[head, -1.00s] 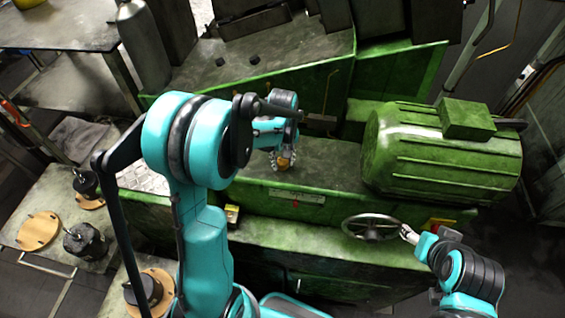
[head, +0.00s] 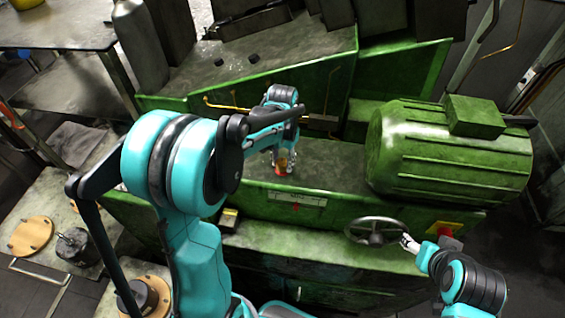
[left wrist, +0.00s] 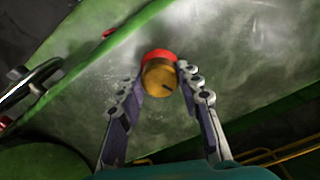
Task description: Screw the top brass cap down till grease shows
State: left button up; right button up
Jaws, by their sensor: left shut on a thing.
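The brass cap (left wrist: 158,78) shows in the left wrist view with a dark slot mark on its face and a red ring (left wrist: 158,56) beyond it. My left gripper (left wrist: 160,80) has one finger on each side of the cap and is shut on it. In the head view my left gripper (head: 283,165) points down at the green machine's top, and the cap is mostly hidden by the fingers. A little red and orange shows there. No grease can be made out. My right gripper (head: 409,242) is at the right rim of a handwheel (head: 374,231); its finger opening is too small to tell.
A green ribbed motor (head: 447,155) stands right of the left gripper. A brass-coloured pipe (head: 226,106) runs behind it. Wooden discs (head: 31,235) lie at the left.

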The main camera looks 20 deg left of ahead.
aim_at(283, 162)
pick_arm(q)
jog(key=shift+m, duration=0.9)
jog(key=o, duration=1.2)
jog(key=shift+c, duration=0.2)
notch_tip(283, 162, up, 12)
jog(key=shift+b, duration=0.3)
